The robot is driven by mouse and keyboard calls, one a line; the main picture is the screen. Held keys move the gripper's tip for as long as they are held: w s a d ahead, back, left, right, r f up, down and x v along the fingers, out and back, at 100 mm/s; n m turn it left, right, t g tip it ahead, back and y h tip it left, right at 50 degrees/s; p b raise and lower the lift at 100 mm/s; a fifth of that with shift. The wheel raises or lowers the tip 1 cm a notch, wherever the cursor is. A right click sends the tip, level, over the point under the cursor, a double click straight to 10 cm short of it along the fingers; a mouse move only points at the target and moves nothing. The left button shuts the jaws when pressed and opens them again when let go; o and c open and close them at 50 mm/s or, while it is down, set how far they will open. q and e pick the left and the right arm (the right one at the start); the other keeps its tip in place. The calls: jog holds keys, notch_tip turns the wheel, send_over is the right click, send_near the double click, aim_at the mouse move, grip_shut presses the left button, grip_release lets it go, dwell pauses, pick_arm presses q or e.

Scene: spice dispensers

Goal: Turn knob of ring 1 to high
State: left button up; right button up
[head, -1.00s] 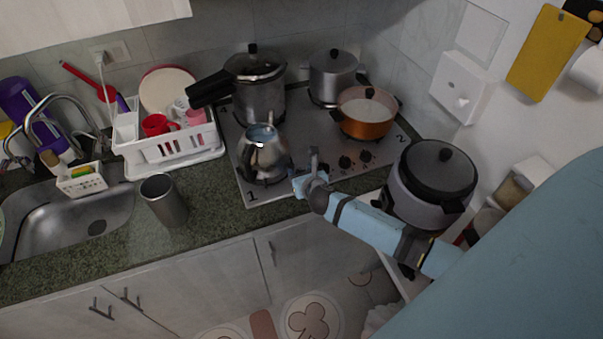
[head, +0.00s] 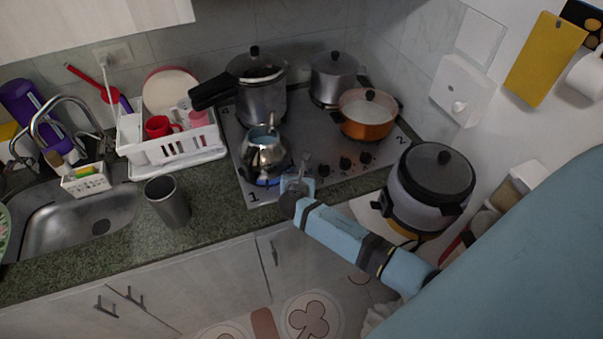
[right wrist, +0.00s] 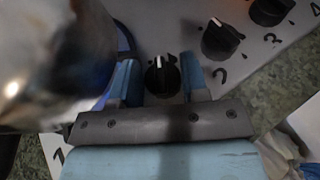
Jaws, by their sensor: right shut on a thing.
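The cooktop (head: 312,178) carries a "1" at its front left corner, near the burner under the metal kettle (head: 264,155). A blue flame (head: 268,182) shows beneath the kettle. My right gripper (head: 302,172) is at the front edge, just right of the kettle. In the right wrist view its two blue fingers stand either side of a black knob (right wrist: 161,78), shut on it. This knob's white mark points to the top of that view. My gripper hides this knob in the head view. My left gripper is not in view.
More black knobs (right wrist: 220,40) sit beside the gripped one. The kettle (right wrist: 50,60) is close to my left-hand finger in the wrist view. An orange pot (head: 366,128) and other pots stand behind. A rice cooker (head: 430,195) is to the right. A metal cup (head: 168,205) stands left.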

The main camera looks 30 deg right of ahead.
jog(key=o, duration=0.9)
jog(key=b+v, duration=0.1)
jog(key=v, duration=1.2)
jog(key=shift+s+a+r+b, duration=0.2)
jog(key=shift+s+r+b, duration=0.05)
jog(key=shift+b, duration=0.05)
